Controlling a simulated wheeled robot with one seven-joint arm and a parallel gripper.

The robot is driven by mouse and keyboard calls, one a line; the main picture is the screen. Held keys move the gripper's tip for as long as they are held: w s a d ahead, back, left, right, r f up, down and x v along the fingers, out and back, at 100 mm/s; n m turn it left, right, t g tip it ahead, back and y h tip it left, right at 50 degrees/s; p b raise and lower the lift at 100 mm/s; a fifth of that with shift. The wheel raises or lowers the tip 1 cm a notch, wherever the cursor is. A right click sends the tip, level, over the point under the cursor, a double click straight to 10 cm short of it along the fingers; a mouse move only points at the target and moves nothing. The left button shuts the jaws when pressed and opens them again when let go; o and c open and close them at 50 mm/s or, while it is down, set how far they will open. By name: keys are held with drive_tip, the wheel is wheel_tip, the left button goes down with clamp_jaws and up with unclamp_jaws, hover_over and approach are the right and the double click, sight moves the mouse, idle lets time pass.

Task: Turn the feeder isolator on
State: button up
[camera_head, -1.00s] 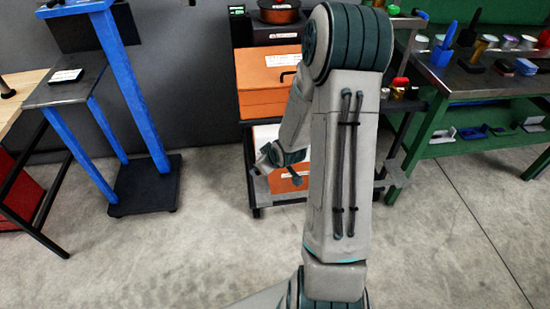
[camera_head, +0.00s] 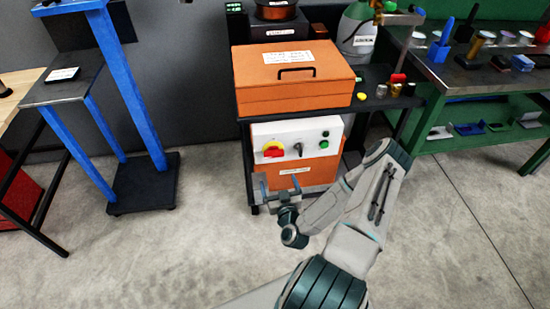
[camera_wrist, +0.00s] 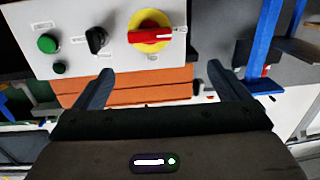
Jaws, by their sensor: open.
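The isolator (camera_head: 273,151), a red handle on a yellow round plate, is on the left of a white control panel (camera_head: 288,131) on the cart's front. In the wrist view the isolator (camera_wrist: 150,32) is at top middle, its red handle lying across the yellow plate and pointing right. My gripper (camera_head: 281,184) is open and empty, just below and in front of the panel. In the wrist view my gripper's fingers (camera_wrist: 160,70) are apart, below the isolator in the picture and not touching it.
A black selector knob (camera_wrist: 96,40) and green buttons (camera_wrist: 47,43) share the panel. An orange box (camera_head: 290,95) with a handle is above it. A blue stand (camera_head: 130,95) is to the left, a green bench (camera_head: 480,85) to the right. The floor between is clear.

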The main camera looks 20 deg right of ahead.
sight(275, 156)
drive_tip(key=shift+m+h, duration=0.5)
drive_tip(key=shift+h, duration=0.2)
drive_tip(key=x, duration=0.4)
drive_tip(key=p+x, duration=0.1)
drive_tip(key=x, duration=0.8)
drive_tip(key=shift+d, duration=0.4)
drive_tip(key=c, duration=1)
